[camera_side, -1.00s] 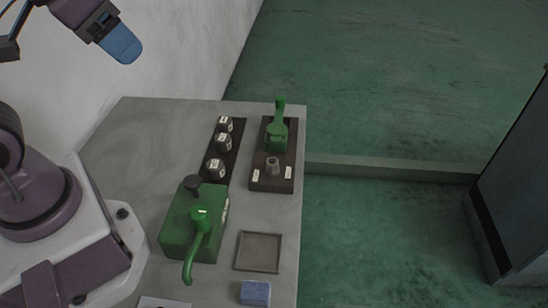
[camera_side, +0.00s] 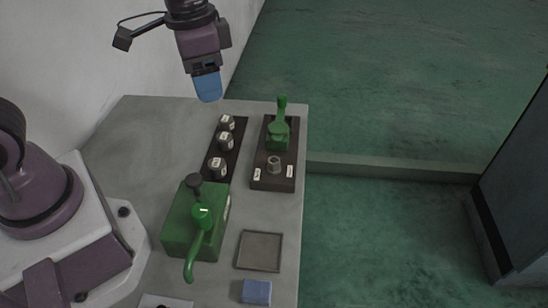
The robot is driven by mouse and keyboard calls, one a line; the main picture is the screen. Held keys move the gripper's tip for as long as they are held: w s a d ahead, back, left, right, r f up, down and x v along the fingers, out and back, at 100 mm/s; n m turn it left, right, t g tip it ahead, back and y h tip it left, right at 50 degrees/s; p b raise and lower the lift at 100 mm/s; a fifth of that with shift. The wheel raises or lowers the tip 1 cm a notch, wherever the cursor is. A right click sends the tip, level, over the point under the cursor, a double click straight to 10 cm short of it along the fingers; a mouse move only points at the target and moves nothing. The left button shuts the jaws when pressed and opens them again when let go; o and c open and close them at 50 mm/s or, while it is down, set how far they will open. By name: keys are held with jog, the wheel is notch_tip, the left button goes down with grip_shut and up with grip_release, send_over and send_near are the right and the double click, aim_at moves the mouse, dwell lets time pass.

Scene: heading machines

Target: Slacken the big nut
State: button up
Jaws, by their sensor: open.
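A grey nut-like piece (camera_side: 274,163) stands on a dark base plate (camera_side: 262,184) with two white labels, near the right edge of the bench. A green upright lever piece (camera_side: 280,128) stands behind it on the same plate. Several grey cylindrical pieces with white labels (camera_side: 223,141) stand in a row on a dark strip just to the left. I cannot tell from their size which piece is the big nut. My gripper (camera_side: 207,90), with blue fingers, hangs above the far part of the bench, behind and left of the row. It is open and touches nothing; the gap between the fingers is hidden.
A green box with a curved handle and dark knob (camera_side: 182,232) stands at the bench's middle front. A shallow square tray (camera_side: 259,250) and a blue block (camera_side: 257,292) lie right of it. The left bench top (camera_side: 150,150) is clear. A dark cabinet (camera_side: 520,190) stands far right.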

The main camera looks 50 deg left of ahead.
aim_at(274, 160)
jog(key=w+d+f+m, duration=0.3)
jog(key=w+f+m, duration=0.8)
jog(key=shift+g, duration=0.4)
notch_tip(274, 160, down, 12)
jog(key=shift+r, duration=0.25)
jog(key=c, duration=0.9)
